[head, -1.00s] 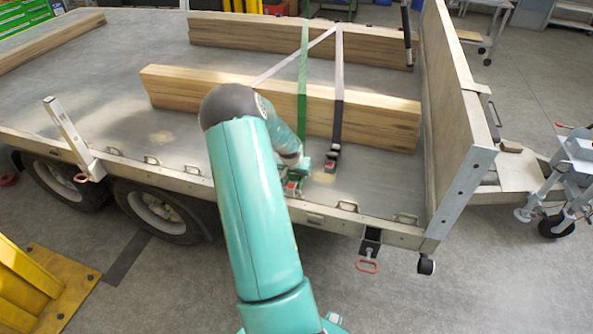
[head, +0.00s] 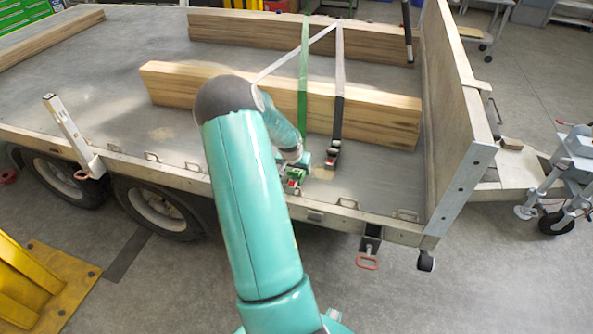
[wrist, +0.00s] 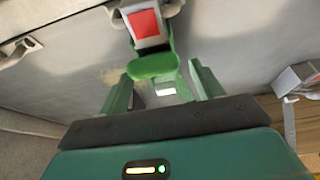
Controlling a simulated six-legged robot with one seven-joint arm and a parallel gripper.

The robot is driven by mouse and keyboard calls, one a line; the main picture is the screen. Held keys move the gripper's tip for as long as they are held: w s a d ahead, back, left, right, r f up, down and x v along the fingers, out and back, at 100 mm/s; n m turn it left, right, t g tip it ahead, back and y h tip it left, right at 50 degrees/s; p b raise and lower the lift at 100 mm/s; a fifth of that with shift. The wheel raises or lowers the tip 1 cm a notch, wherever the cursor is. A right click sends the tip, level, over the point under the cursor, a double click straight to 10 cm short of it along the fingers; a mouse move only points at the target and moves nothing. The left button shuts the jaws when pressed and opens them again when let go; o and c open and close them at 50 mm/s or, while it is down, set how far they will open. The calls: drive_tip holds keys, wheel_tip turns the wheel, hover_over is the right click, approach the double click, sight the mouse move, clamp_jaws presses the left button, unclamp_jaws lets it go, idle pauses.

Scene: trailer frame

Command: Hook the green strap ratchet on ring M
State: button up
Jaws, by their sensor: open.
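The green strap (head: 303,85) runs over the timber beams to the deck near the trailer's side rail. Its green ratchet (head: 293,180) is partly hidden by my arm in the head view. In the wrist view, a green ratchet part (wrist: 153,64) with a red-marked block (wrist: 147,24) shows just beyond and between my fingers. My gripper (wrist: 162,72) is open, its two green fingers apart; I cannot tell whether they touch the ratchet. Several tie-down rings line the side rail, such as one right of my arm (head: 347,204). No letter is readable, so I cannot tell which is ring M.
A grey and black strap (head: 338,100) with its own ratchet (head: 332,159) lies just right of the green one. The near beam (head: 375,116) and the end wall (head: 457,120) bound the area. A stake post (head: 68,130) stands on the rail at left.

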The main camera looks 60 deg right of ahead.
drive_tip(key=v, duration=1.1)
drive_tip(key=shift+r, duration=0.3)
drive_tip(key=w+a+r+n+t+y, duration=0.15)
drive_tip(key=w+a+r, duration=0.3)
drive_tip(key=a, duration=0.45)
drive_tip(key=w+a+r+n+t+y, duration=0.1)
drive_tip(key=w+a+r+n, duration=0.3)
drive_tip(key=a, duration=0.4)
drive_tip(key=w+a+r+n+t+y, duration=0.1)
drive_tip(key=w+a+r, duration=0.35)
drive_tip(key=a, duration=0.45)
drive_tip(key=s+a+r+n, duration=0.3)
drive_tip(key=s+a, duration=0.1)
drive_tip(key=a, duration=0.4)
drive_tip(key=s+a+r+n+t, duration=0.1)
drive_tip(key=s+a+r+n, duration=0.2)
drive_tip(key=a, duration=0.6)
drive_tip(key=s+a+r+n+y, duration=0.1)
drive_tip(key=s+a+r+n, duration=0.2)
drive_tip(key=a, duration=0.6)
drive_tip(key=s, duration=0.2)
drive_tip(key=shift+s+a+r+n, duration=0.15)
drive_tip(key=shift+s+a+n, duration=0.1)
drive_tip(key=shift+s+n, duration=0.15)
drive_tip(key=shift+c, duration=0.5)
